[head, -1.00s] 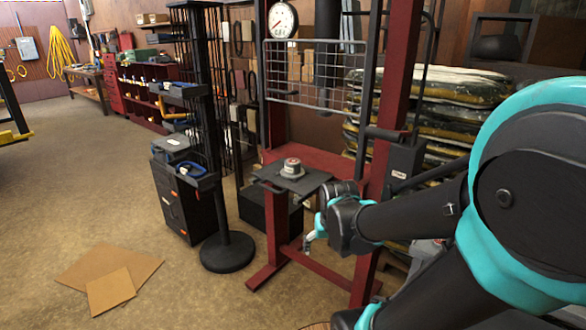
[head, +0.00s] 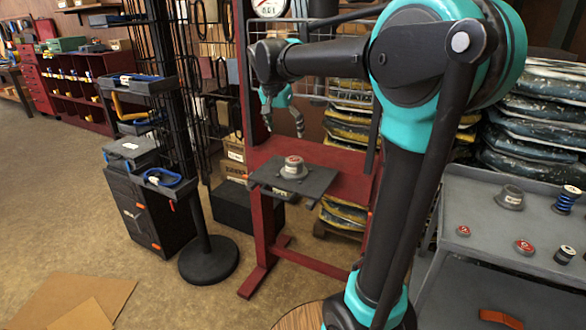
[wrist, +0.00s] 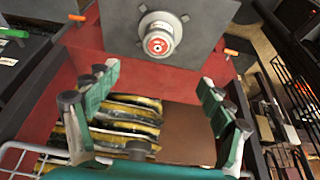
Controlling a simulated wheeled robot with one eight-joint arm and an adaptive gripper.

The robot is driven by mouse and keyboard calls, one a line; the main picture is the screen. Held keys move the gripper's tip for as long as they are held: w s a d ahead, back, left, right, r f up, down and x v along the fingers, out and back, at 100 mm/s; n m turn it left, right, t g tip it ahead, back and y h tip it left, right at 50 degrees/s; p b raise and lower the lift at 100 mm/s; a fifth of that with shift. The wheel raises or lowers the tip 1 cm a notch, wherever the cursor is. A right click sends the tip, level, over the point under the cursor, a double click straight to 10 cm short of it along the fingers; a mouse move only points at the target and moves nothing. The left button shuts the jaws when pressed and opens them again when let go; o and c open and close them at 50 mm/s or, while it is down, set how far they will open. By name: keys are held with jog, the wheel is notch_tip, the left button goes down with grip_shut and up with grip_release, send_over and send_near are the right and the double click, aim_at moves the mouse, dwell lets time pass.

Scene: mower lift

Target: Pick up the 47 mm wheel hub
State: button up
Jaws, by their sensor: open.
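A grey flanged wheel hub with a red label on its top (head: 293,168) sits upright on the dark plate (head: 318,184) of the red press. In the wrist view the hub (wrist: 158,42) is at the top centre, on the plate (wrist: 213,22). My gripper (head: 283,131) is above the plate, fingers pointing down, apart from the hub. It is open and empty; its teal fingers (wrist: 160,82) are spread wide in the wrist view. A similar grey hub (head: 509,197) stands on the grey cart at right. I cannot read a size on either.
The grey cart (head: 470,280) also holds a blue spring (head: 566,200) and several small red-topped parts. The red press frame (head: 265,225) and wire guard (head: 308,90) surround the plate. A black stand with trays (head: 208,258) is at left.

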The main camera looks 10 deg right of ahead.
send_near(294, 160)
jog(key=x, duration=0.5)
jog(key=shift+w, duration=0.4)
jog(key=shift+s+x, duration=0.15)
jog(key=shift+x, duration=1.25)
jog(key=shift+s+x, duration=0.15)
jog(key=shift+x, duration=1.3)
jog(key=shift+c, duration=0.2)
grip_shut()
